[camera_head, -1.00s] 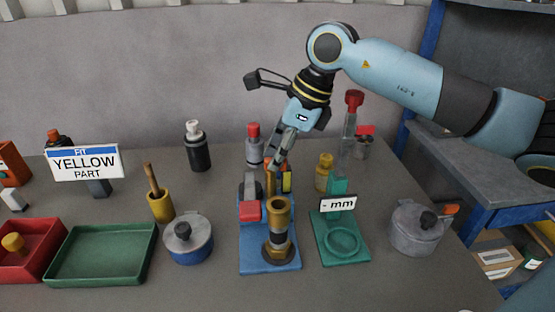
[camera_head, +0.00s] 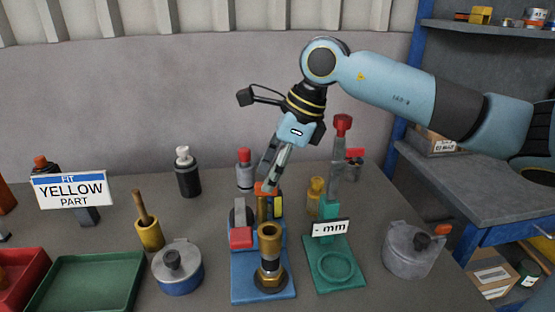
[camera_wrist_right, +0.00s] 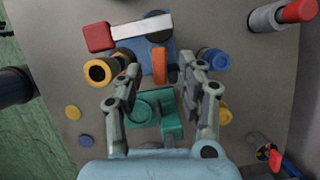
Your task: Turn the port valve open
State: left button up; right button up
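A blue-based fixture (camera_head: 245,293) stands mid-table, with an upright brass pipe (camera_head: 270,245) at its front. It carries a grey lever with a red end (camera_head: 241,238) and, further back, an upright orange handle (camera_head: 265,188). I cannot tell from the frames which of these is the port valve's handle. My right gripper (camera_head: 270,182) points down at the orange handle. In the right wrist view its fingers (camera_wrist_right: 160,78) are spread apart, with the orange handle (camera_wrist_right: 159,62) between and slightly beyond the tips, apparently untouched. My left gripper is not in view.
A teal stand (camera_head: 337,272) is close on the right, and a grey lidded pot (camera_head: 410,255) beyond it. A blue pot (camera_head: 178,275), mortar (camera_head: 149,235) and green tray (camera_head: 90,285) are on the left. Bottles (camera_head: 187,175) stand behind.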

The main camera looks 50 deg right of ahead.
jog(key=v, duration=0.5)
jog(key=shift+s+d+r, duration=0.1)
jog(key=shift+s+r, duration=0.05)
jog(key=shift+r, duration=0.2)
jog(key=shift+f, duration=0.1)
